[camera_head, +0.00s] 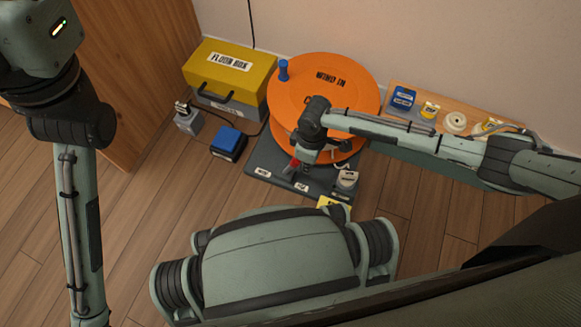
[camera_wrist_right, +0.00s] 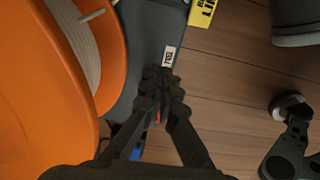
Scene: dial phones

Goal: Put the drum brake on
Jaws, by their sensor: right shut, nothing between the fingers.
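The orange cable drum (camera_head: 325,90) stands on a dark grey base (camera_head: 322,180) against the wall, and it fills the left of the wrist view (camera_wrist_right: 45,100). Its face reads "WIND IN" and carries a blue crank knob (camera_head: 283,70). My right gripper (camera_head: 290,174) is low over the front of the base, with its fingertips shut and empty beside a small white label (camera_wrist_right: 168,56). A small red part (camera_wrist_right: 158,116) shows between the finger links; I cannot tell whether it is the brake lever. My left arm shows, but its gripper is out of view.
A yellow floor box (camera_head: 229,62) stands left of the drum, with a blue-topped box (camera_head: 228,142) in front. A wooden board (camera_head: 455,110) with small parts lies to the right. A yellow tag (camera_wrist_right: 202,12) lies by the base.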

